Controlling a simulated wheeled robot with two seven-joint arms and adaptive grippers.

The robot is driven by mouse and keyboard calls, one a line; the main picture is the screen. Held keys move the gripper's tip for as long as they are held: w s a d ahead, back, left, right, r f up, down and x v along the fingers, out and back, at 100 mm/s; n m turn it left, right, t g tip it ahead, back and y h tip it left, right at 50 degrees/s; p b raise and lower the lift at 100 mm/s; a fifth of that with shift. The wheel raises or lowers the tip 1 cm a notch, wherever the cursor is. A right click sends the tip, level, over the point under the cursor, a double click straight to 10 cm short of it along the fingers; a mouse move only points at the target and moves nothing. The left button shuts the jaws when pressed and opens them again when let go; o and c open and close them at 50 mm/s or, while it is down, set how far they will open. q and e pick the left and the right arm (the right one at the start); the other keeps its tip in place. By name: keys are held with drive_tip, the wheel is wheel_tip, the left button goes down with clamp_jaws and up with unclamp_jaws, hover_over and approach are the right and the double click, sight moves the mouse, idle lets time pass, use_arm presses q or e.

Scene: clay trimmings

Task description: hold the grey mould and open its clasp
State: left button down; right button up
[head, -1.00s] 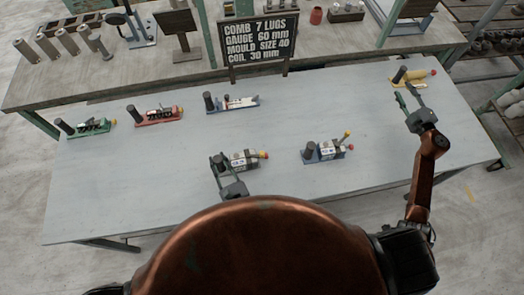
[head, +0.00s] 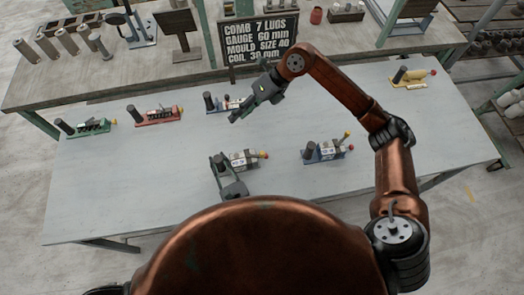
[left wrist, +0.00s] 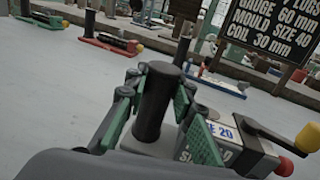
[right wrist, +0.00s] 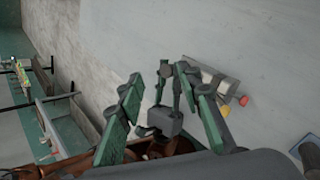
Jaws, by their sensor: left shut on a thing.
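The grey mould (head: 243,159) stands on the near middle of the table. It has a dark upright post at its left end. My left gripper (head: 220,164) is shut on the post, one finger on each side. My right gripper (head: 237,117) is open and empty, above the table and behind the grey mould. In the right wrist view the mould (right wrist: 220,82) lies beyond its right finger.
A blue mould (head: 325,153) stands to the right of the grey one. A blue-and-white mould (head: 224,102) is partly hidden by my right gripper. Red (head: 158,117), green (head: 90,128) and yellow (head: 410,82) moulds stand farther off. A sign (head: 255,42) stands behind.

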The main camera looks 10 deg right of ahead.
drive_tip(key=s+d+f+n+h, duration=0.1)
drive_tip(key=s+f+n+h, duration=0.2)
drive_tip(key=s+h, duration=0.15)
drive_tip(key=n+h, duration=0.2)
drive_tip(key=h, duration=0.2)
approach(262, 153)
wheel_tip(262, 153, down, 9)
drive_tip(key=shift+d+f, duration=0.2)
drive_tip(key=shift+c, duration=0.2)
clamp_jaws()
